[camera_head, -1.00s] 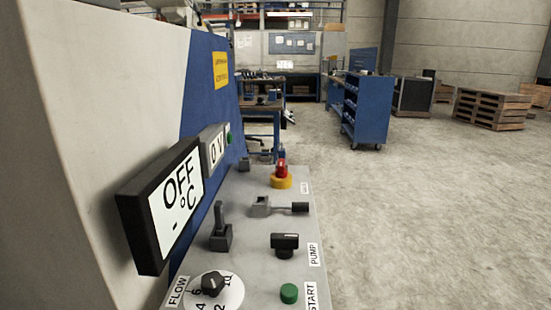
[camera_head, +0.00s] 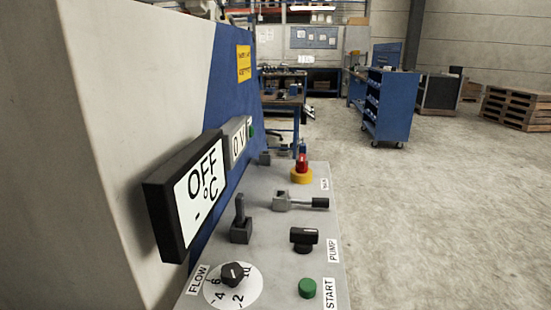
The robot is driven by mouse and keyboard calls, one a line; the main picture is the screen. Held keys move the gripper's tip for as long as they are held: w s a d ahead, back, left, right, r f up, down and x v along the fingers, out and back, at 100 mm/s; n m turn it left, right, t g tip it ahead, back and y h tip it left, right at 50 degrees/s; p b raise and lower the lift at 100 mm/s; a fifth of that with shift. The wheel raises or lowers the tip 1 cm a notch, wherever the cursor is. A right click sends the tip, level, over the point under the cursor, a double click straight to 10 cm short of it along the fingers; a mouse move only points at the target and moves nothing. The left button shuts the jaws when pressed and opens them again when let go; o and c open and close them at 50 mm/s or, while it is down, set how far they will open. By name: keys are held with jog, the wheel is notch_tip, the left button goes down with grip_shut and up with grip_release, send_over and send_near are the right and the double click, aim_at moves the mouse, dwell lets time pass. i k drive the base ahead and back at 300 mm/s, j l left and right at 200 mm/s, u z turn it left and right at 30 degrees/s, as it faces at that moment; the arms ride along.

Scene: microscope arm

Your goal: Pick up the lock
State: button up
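A grey control panel (camera_head: 275,235) runs along the machine's side. Near its far end a small red piece (camera_head: 302,163) stands upright on a round yellow base (camera_head: 302,177). Its shape is too small to tell whether it is a lock or a knob. A grey block with a dark-handled lever (camera_head: 301,201) lies just in front of it. No other thing is clearly a lock. My gripper is not in view.
An upright dark lever (camera_head: 240,222), a black PUMP knob (camera_head: 304,240), a green START button (camera_head: 307,288) and a FLOW dial (camera_head: 232,286) sit on the panel. A black OFF display (camera_head: 190,195) juts out at left. The floor (camera_head: 430,220) at right is clear.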

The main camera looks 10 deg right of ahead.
aim_at(302, 146)
jog(key=i+l, duration=1.1)
jog(key=l, duration=0.25)
jog(key=i+l+u, duration=0.25)
jog(key=i+l, duration=0.15)
jog(key=l, duration=0.15)
jog(key=i+l+u, duration=0.15)
jog(key=l, duration=0.2)
jog(key=i+l+u, duration=0.25)
jog(key=l, duration=0.4)
jog(key=i, duration=0.05)
